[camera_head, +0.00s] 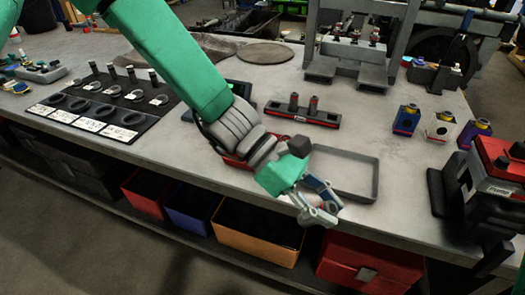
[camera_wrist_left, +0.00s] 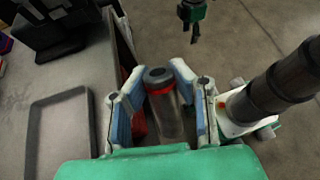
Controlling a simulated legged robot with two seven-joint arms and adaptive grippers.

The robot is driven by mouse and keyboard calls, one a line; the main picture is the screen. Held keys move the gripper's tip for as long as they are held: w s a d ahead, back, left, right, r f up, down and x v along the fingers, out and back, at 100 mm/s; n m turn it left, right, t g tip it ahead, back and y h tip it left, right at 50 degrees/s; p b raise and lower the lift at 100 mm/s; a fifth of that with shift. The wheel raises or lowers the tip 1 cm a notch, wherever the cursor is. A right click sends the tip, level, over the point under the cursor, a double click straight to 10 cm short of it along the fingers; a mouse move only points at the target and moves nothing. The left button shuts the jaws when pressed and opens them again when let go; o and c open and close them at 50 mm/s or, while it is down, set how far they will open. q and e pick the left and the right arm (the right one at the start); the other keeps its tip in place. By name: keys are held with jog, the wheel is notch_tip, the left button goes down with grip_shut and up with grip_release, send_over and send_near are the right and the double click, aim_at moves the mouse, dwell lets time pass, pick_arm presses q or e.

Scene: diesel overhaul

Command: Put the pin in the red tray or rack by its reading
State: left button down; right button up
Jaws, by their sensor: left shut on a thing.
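My left gripper (camera_head: 322,201) is over the front edge of the bench, beside the grey tray. In the left wrist view its blue fingers (camera_wrist_left: 164,98) are shut on the pin (camera_wrist_left: 166,112), a grey metal cylinder with a red band near its dark, hollow-looking end. The pin is not clear in the head view. A dark rack with a red front edge (camera_head: 302,117) holds two pins behind my forearm. A red edge (camera_head: 233,161) shows under my wrist, mostly hidden.
An empty grey tray (camera_head: 373,178) lies right of my gripper. A black gauge board (camera_head: 119,98) with white labels is at left. A red and black device (camera_head: 500,165) stands at right, near several coloured blocks. Bins (camera_head: 258,240) sit below the bench edge.

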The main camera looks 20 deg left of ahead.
pick_arm(q)
jog(key=w+a+r+n+t+h+p, duration=0.1)
jog(key=w+a+r+n+t, duration=0.1)
jog(key=w+a+n+t, duration=0.4)
jog(key=w+a+r+n+t+p, duration=0.15)
jog(key=w+n+t, duration=0.25)
jog(key=w+t, duration=0.45)
jog(key=w+a+n+t+y, duration=0.3)
jog(key=w+a+n+t, duration=0.1)
jog(key=w+a, duration=0.15)
jog(key=shift+t+y, duration=0.25)
jog(key=shift+y, duration=0.15)
jog(key=f, duration=0.2)
jog(key=a+f, duration=0.1)
jog(key=f, duration=0.5)
jog(key=shift+w+a, duration=0.1)
jog(key=shift+a, duration=0.3)
notch_tip(320, 180, down, 2)
jog(key=shift+a+f+b, duration=0.1)
jog(key=shift+f+b, duration=0.1)
jog(key=shift+b, duration=0.1)
jog(key=shift+f, duration=0.25)
jog(key=shift+d, duration=0.3)
pick_arm(e)
notch_tip(320, 180, up, 2)
jog(key=shift+d+r, duration=0.1)
jog(key=shift+d, duration=0.05)
